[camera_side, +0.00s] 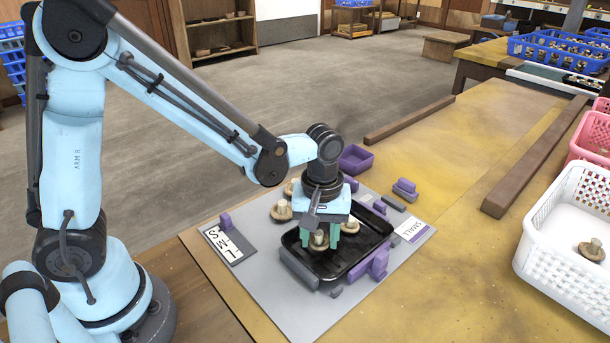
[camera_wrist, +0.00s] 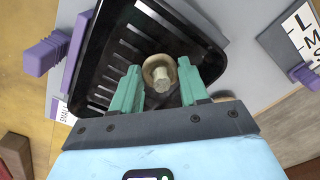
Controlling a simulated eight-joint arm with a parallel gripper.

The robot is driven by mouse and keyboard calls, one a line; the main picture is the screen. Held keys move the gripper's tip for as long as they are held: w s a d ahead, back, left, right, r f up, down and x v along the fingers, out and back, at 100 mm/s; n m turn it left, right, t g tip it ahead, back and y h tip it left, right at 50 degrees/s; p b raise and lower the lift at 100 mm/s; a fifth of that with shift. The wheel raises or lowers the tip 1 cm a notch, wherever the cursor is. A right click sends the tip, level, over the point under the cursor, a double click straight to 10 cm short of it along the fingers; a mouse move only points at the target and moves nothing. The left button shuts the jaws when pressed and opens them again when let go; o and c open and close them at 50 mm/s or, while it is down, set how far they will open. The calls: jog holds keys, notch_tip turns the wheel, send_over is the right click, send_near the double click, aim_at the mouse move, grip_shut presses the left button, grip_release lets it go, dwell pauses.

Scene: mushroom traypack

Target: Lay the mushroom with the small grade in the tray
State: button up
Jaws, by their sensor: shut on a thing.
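My gripper (camera_side: 325,235) is shut on a brown-capped mushroom (camera_side: 319,241) with a pale stem, stem upward. In the wrist view, the same mushroom (camera_wrist: 158,72) sits between the green fingers of my gripper (camera_wrist: 163,80). It is over the black tray (camera_side: 345,270), which also shows slotted in the wrist view (camera_wrist: 101,72). I cannot tell whether the mushroom touches the tray floor. Two other mushrooms, a nearer one (camera_side: 281,211) and a farther one (camera_side: 290,187), lie left of the tray; the farther is partly hidden. A "SMALL" label (camera_side: 413,231) lies right of the tray.
The tray lies on a grey mat (camera_side: 305,318) with purple and grey blocks around its edges. An L M S plate (camera_side: 226,245) stands at left. A purple bin (camera_side: 356,158) is behind. A white basket (camera_side: 535,245) holding a mushroom is at right.

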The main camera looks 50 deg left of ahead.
aim_at(319, 234)
jog(key=shift+f, duration=0.5)
jog(key=shift+f, duration=0.1)
jog(key=o, duration=0.5)
notch_tip(319, 234, up, 12)
jog(key=shift+s+a+r+m+t, duration=0.1)
jog(key=shift+s+a+m+t, duration=0.8)
jog(key=shift+a+m+t, duration=0.45)
jog(key=shift+s+a+r+m+t, duration=0.15)
jog(key=shift+s+a+m+t, duration=0.85)
jog(key=shift+a+m, duration=0.55)
jog(key=shift+s+a+r+m+t, duration=0.1)
jog(key=shift+s+a+m+t, duration=0.75)
jog(key=shift+a+m+t, duration=0.6)
jog(key=shift+d, duration=0.15)
